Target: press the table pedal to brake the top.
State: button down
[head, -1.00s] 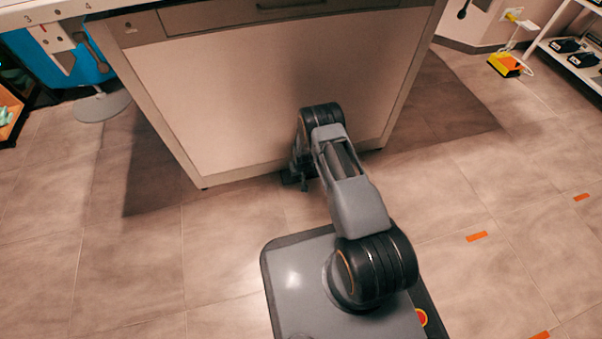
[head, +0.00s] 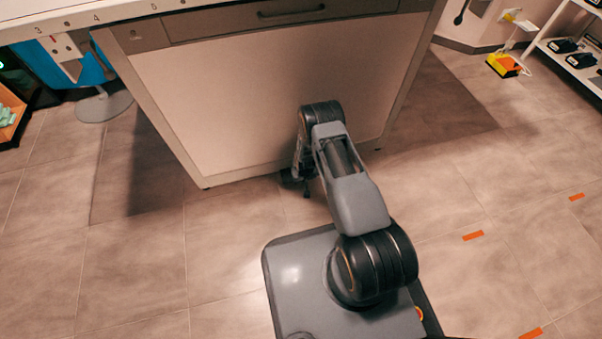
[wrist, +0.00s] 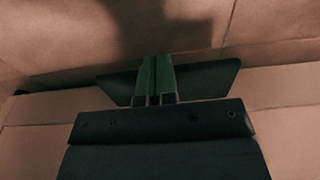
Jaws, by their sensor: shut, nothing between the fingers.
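The table (head: 270,95) is a pale cabinet in the head view, with a grey drawer front and white top. In the wrist view, a dark flat plate (wrist: 210,80) lies low over the floor, level across the picture. It looks like the table pedal, though I cannot be sure. My gripper (wrist: 156,62) has its green fingers together and empty. They overlap the middle of this plate in the picture, and I cannot tell whether they touch it. In the head view my arm hides the fingertips and most of what lies at the foot of the panel.
A yellow and orange foot switch (head: 503,65) lies on the floor at the upper right, near a white shelf rack (head: 575,55). A round grey stand base (head: 103,105) is at the left. The tiled floor (head: 130,270) in front of the table is clear.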

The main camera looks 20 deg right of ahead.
notch_tip(320, 180, up, 13)
jog(key=s+p, duration=0.1)
jog(key=p, duration=0.4)
jog(key=shift+s+r+p, duration=0.15)
jog(key=shift+p, duration=0.2)
dwell(0.4)
notch_tip(320, 180, up, 42)
jog(key=f+t+p, duration=0.1)
jog(key=p, duration=1.5)
jog(key=s+r+p, duration=0.6)
jog(key=r, duration=0.6)
jog(key=s+r+t+p, duration=0.1)
jog(key=s+r+p, duration=0.5)
jog(key=r, duration=0.6)
jog(key=s+r+p, duration=0.6)
jog(key=s+r, duration=0.1)
jog(key=r, duration=0.5)
jog(key=shift+s+r, duration=0.15)
jog(key=shift+s, duration=0.05)
jog(key=shift+a, duration=0.1)
